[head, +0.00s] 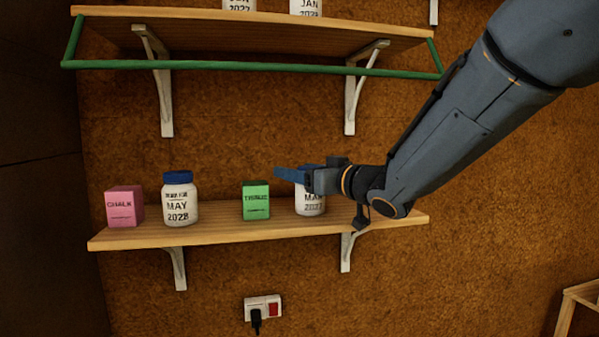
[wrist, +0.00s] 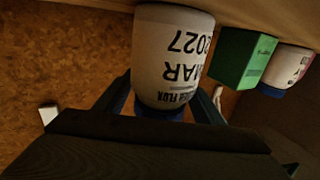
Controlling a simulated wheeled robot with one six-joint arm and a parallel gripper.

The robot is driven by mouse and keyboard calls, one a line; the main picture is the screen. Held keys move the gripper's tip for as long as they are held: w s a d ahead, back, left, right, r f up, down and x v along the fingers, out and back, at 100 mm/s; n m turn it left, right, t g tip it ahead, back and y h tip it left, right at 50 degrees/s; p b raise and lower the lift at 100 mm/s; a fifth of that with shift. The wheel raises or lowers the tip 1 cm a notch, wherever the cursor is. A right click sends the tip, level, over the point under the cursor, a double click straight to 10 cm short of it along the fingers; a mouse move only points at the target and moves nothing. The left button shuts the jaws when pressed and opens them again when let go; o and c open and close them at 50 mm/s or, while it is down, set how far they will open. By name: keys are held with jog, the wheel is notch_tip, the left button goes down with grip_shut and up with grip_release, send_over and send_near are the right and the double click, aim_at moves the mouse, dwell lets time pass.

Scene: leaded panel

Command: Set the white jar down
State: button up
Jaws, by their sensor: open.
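The white jar (head: 310,204) stands upright on the lower wooden shelf (head: 225,234), right of the green box. Its label reads MAR 2027 in the wrist view (wrist: 170,55), where it appears upside down with its blue lid toward my gripper. My gripper (head: 291,174) is at the jar's lid height, with its blue fingers open. In the wrist view the fingers lie on both sides of the jar near its lid. My gripper hides part of the lid in the head view. I cannot tell whether a finger touches the jar.
A green box (head: 255,200), a white jar marked MAY 2028 (head: 180,203) and a pink chalk box (head: 124,207) stand left on the same shelf. An upper shelf (head: 250,30) with a green rail (head: 250,70) holds two jars. A socket (head: 263,307) is below.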

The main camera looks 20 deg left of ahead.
jog(key=shift+r, duration=0.1)
jog(key=shift+d+r, duration=0.1)
jog(key=b+v, duration=0.2)
jog(key=v, duration=0.9)
jog(key=shift+b, duration=0.4)
jog(key=shift+s+d, duration=0.2)
jog(key=shift+d, duration=0.2)
jog(key=shift+s, duration=0.1)
